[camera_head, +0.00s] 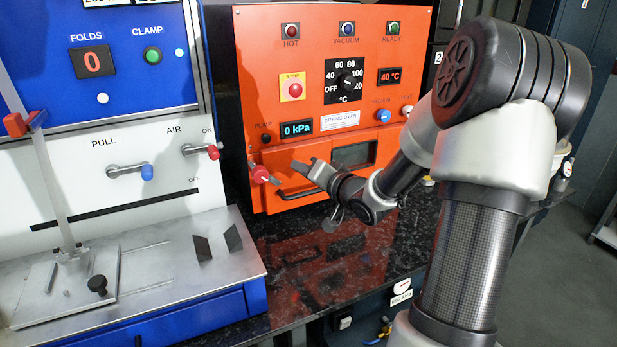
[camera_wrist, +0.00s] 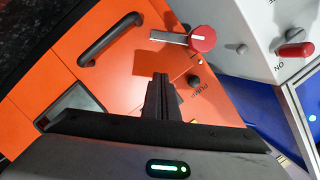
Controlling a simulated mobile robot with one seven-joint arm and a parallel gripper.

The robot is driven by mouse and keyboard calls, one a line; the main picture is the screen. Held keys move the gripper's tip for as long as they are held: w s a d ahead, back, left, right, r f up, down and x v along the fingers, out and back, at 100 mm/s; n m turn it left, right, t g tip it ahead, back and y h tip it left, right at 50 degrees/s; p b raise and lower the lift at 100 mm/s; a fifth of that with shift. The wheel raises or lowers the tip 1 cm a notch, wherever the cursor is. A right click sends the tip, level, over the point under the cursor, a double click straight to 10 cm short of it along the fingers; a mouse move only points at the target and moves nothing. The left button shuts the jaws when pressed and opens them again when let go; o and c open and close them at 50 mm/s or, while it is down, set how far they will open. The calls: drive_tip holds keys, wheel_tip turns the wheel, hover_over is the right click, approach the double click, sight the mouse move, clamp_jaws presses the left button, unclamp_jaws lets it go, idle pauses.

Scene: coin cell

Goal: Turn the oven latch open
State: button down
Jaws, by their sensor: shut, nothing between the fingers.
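The orange drying oven (camera_head: 320,70) stands in the middle of the head view. Its latch (camera_head: 262,174), a red knob with a pale metal bar, sits at the left edge of the oven door. In the wrist view the latch (camera_wrist: 203,39) is near the top, its bar pointing left in the picture. My gripper (camera_head: 297,166) is in front of the door, right of the latch, at a gap I cannot judge exactly. In the wrist view my gripper (camera_wrist: 160,78) has its dark fingers together and empty, below the latch bar and apart from it.
The dark door handle (camera_head: 300,193) lies under my gripper and also shows in the wrist view (camera_wrist: 110,40). The black PUMP knob (camera_wrist: 195,80) is close to the fingers. A blue and white machine with a red AIR lever (camera_head: 213,152) stands at left. Dark countertop (camera_head: 325,255) lies below.

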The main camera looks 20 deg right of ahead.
sight(275, 180)
drive_tip(key=x, duration=0.3)
drive_tip(key=shift+w+a+f+b, duration=0.25)
drive_tip(key=shift+w+f+b, duration=0.05)
drive_tip(key=shift+b, duration=0.05)
drive_tip(key=shift+s+a+f+b, duration=0.15)
drive_tip(key=shift+a+f+b, duration=0.3)
drive_tip(key=shift+a+f, duration=0.7)
drive_tip(key=shift+a, duration=0.1)
drive_tip(key=shift+a+f+m+p, duration=0.1)
drive_tip(key=shift+f+m+p, duration=0.1)
drive_tip(key=shift+m+p, duration=0.25)
drive_tip(key=m+p, duration=0.1)
drive_tip(key=f+m+y+p, duration=0.1)
drive_tip(key=shift+a+f+m+t, duration=0.25)
drive_tip(key=shift+a+m+t, duration=0.05)
drive_tip(key=shift+a+m, duration=0.1)
drive_tip(key=shift+a+f+m+t+y+p, duration=0.15)
drive_tip(key=shift+a+f+m+t+p, duration=0.25)
drive_tip(key=shift+m, duration=0.75)
drive_tip(key=shift+a+f+m+t+y+p, duration=0.1)
drive_tip(key=shift+a+f+m+y+p, duration=0.1)
drive_tip(key=shift+a+f+m, duration=0.7)
drive_tip(key=shift+d+r+m, duration=0.15)
drive_tip(key=shift+r+m, duration=0.15)
drive_tip(key=shift+r, duration=0.05)
